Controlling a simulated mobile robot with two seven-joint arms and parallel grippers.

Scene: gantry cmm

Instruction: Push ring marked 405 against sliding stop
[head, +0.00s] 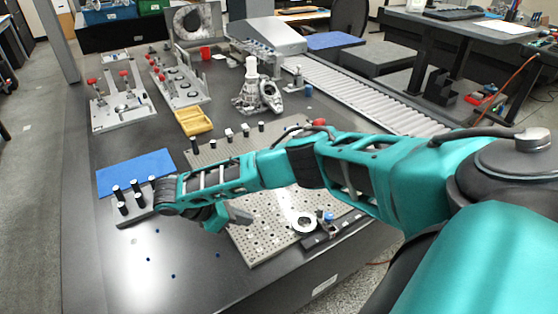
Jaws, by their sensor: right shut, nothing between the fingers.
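A pale metal ring (305,224) lies near the front right edge of a perforated fixture plate (262,240); its marking is too small to read. Just right of the ring is a dark rail-like fixture (340,229) with a blue knob, which looks like the sliding stop; I cannot tell whether the ring touches it. My right arm reaches across from the right and folds back at its wrist. My right gripper (241,216) is shut and empty, above the left part of the plate and left of the ring, apart from it. My left gripper is out of view.
A block with several black-topped pins (140,212) and a blue mat (135,172) lie at left. A yellow tray (193,122), a white fixture tower (251,85) and clamp fixtures (122,108) stand farther back. The front left table top is mostly clear.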

